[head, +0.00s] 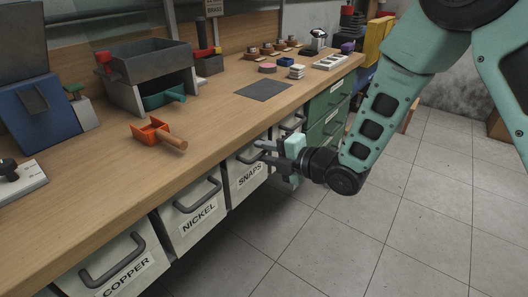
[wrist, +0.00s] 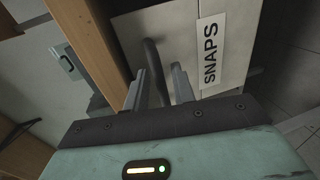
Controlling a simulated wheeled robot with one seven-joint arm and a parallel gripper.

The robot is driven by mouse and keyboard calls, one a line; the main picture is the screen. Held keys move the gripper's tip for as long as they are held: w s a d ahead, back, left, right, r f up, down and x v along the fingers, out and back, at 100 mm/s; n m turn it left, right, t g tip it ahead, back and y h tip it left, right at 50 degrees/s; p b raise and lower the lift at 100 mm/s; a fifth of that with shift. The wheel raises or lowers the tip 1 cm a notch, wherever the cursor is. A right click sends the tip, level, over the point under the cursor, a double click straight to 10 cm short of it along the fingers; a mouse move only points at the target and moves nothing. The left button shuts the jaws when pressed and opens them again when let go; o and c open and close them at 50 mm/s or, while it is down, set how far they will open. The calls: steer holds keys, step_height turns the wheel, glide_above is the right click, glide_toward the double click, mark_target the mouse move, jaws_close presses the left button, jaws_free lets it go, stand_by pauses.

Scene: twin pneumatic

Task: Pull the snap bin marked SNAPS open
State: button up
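The SNAPS bin (head: 239,186) is a pale-fronted bin under the bench, with a white label and a dark bar handle. Its front looks about level with the NICKEL bin beside it. In the wrist view its front (wrist: 232,22) and label fill the upper right, and the handle (wrist: 153,55) runs down between my fingers. My gripper (head: 268,152) is at the handle, with fingers pointing at the bin front. In the wrist view my gripper (wrist: 160,82) shows its two fingers apart, one either side of the handle. I see a gap beside the handle; the far contact is hidden.
The NICKEL bin (head: 186,238) and COPPER bin (head: 92,272) are nearer, with similar handles. Green drawers (head: 325,103) stand beyond my gripper. The wooden bench top (head: 215,125) overhangs the bins and carries an orange scoop (head: 153,131). The tiled floor (head: 400,235) before the bins is clear.

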steer(key=shift+w+a, duration=0.15)
steer(key=shift+a, duration=0.1)
jaws_close()
steer(key=shift+f, duration=0.1)
